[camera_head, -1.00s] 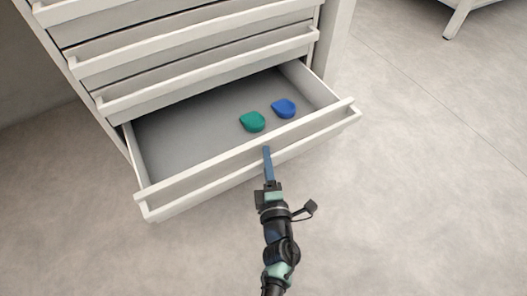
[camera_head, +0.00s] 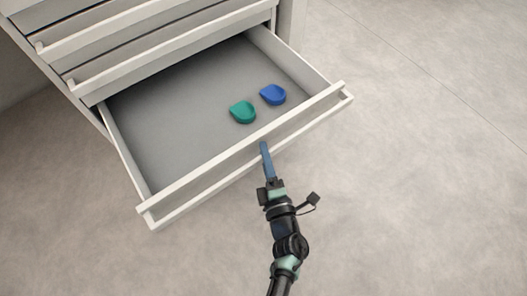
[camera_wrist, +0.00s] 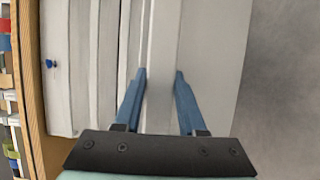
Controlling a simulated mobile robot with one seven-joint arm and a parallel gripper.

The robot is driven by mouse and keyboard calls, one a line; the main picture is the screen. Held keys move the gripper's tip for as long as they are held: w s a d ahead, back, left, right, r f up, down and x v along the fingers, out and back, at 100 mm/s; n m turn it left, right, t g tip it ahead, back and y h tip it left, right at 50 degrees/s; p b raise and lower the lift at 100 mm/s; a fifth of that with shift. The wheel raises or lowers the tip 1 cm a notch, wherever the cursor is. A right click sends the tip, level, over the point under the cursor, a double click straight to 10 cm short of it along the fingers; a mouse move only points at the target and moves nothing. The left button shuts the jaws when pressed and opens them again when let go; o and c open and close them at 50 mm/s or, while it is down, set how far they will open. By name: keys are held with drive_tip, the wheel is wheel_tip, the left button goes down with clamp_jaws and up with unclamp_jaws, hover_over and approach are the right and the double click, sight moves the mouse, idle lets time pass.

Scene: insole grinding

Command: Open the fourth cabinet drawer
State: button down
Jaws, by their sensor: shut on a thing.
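The white cabinet drawer (camera_head: 165,120) stands pulled well out, the lowest one in the head view. Its front panel (camera_head: 312,114) has a raised rim-like handle along its length. My gripper (camera_head: 264,150) is at the middle of this front. In the wrist view the two blue fingers (camera_wrist: 160,82) sit on either side of a pale bar, the drawer's handle (camera_wrist: 161,45), and are shut on it. A green insole piece (camera_head: 242,112) and a blue insole piece (camera_head: 273,95) lie inside the drawer towards its right side.
Closed drawers (camera_head: 150,45) with similar long handles are above the open one. The grey floor (camera_head: 430,190) is clear in front and to the right. The wrist view shows a wooden edge (camera_wrist: 29,90) and shelved items at the left.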

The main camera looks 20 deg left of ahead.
drive_tip(key=shift+c, duration=2.4)
unclamp_jaws()
drive_tip(key=p+v, duration=0.4)
drive_tip(key=v, duration=0.9)
drive_tip(key=shift+w+r, duration=0.1)
drive_tip(key=shift+w, duration=0.05)
